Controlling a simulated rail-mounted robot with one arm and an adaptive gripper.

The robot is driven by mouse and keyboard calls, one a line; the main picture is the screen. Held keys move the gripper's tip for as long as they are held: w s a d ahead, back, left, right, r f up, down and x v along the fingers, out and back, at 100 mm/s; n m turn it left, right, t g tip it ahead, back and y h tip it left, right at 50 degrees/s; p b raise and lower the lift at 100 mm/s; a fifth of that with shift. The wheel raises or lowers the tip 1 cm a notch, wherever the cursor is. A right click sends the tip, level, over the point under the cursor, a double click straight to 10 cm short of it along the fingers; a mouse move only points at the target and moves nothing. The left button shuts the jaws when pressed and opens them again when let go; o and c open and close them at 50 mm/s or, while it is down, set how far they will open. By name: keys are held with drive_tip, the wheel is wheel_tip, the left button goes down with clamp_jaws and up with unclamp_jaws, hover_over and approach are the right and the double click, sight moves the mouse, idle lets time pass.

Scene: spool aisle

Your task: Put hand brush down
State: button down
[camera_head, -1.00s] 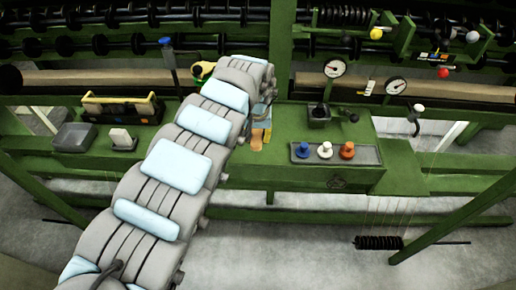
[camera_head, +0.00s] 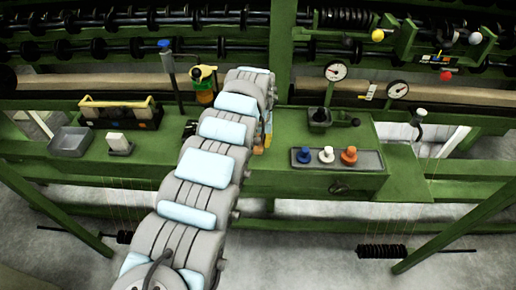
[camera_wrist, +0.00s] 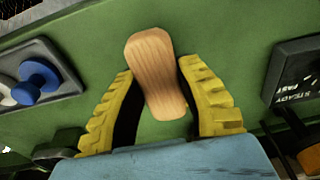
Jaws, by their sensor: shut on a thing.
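The hand brush (camera_wrist: 155,75) shows in the wrist view as a pale wooden, rounded block. It lies between the two yellow ribbed fingers of my gripper (camera_wrist: 156,70), which is shut on it. Green bench surface shows behind the brush; I cannot tell whether they touch. Its bristles are not visible. In the head view my arm hides most of the gripper, and only small yellow and orange-brown bits show at its right edge, over the green bench (camera_head: 280,180).
A tray (camera_head: 375,160) with blue, white and orange knobs is on the right of the bench. A yellow-handled black box (camera_head: 120,112), a grey bin (camera_head: 70,141) and a white-topped switch (camera_head: 119,143) stand left. A yellow-topped bottle (camera_head: 204,85) stands behind my arm. Two gauges (camera_head: 336,70) rise at the back.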

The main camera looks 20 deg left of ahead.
sight(258, 148)
wheel_tip(258, 148, down, 3)
drive_tip(key=shift+s+f, duration=0.1)
drive_tip(key=shift+s, duration=0.05)
drive_tip(key=c, duration=0.8)
unclamp_jaws()
drive_tip(key=r+p, duration=0.1)
drive_tip(key=r, duration=0.3)
drive_tip(key=r+p, duration=0.1)
drive_tip(key=r, duration=0.3)
drive_tip(key=s+r+p, duration=0.1)
drive_tip(key=r, duration=0.3)
drive_tip(key=shift+d+r, duration=0.1)
drive_tip(key=shift+d, duration=0.15)
drive_tip(key=shift+s, duration=0.1)
